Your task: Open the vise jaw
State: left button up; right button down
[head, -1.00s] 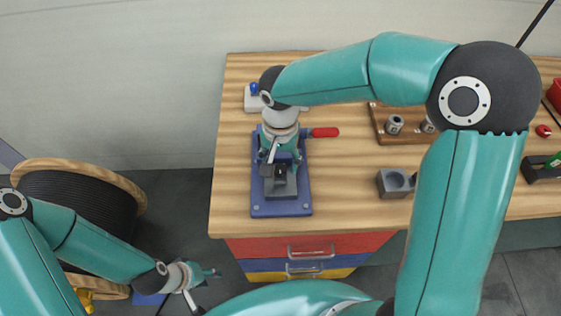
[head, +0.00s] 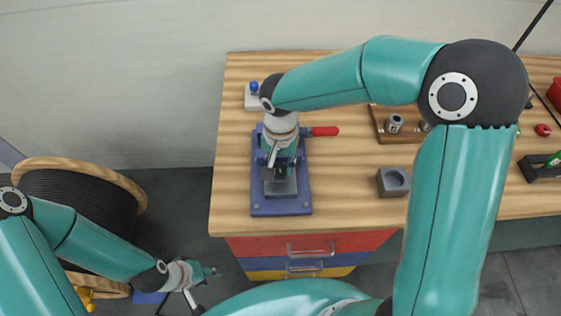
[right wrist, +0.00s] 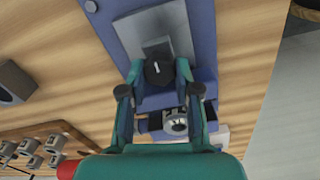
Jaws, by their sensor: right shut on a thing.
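The vise is on the left part of the wooden bench, with a blue base plate (head: 262,208), blue jaw parts and a grey block (head: 284,188) toward its front. A red handle (head: 325,131) sticks out to its right. My right gripper (head: 277,168) reaches down over the vise. In the right wrist view its fingers (right wrist: 158,74) are closed about a dark round knob (right wrist: 157,70) with a white mark, beside the grey block (right wrist: 140,32). The arm hides much of the vise in the head view. My left gripper (head: 212,272) hangs low, away from the bench; its finger opening is unclear.
A grey block with a round recess (head: 393,182) lies right of the vise. A wooden rack with metal pieces (head: 394,124) stands behind it. A small piece with a blue knob (head: 254,88) is behind the vise. A cable reel (head: 135,190) stands on the floor at left.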

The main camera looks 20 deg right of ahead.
jog(key=shift+s+a+f+b, duration=0.1)
jog(key=shift+s+b, duration=0.1)
jog(key=shift+b, duration=0.15)
jog(key=shift+s+a+b, duration=0.15)
jog(key=shift+s+b, duration=0.25)
jog(key=shift+s, duration=0.15)
jog(key=shift+s+a+b, duration=0.15)
jog(key=shift+s+b, duration=0.25)
jog(key=shift+s, duration=0.35)
jog(key=c, duration=0.8)
grip_release()
notch_tip(320, 180, up, 12)
jog(key=shift+r, duration=0.1)
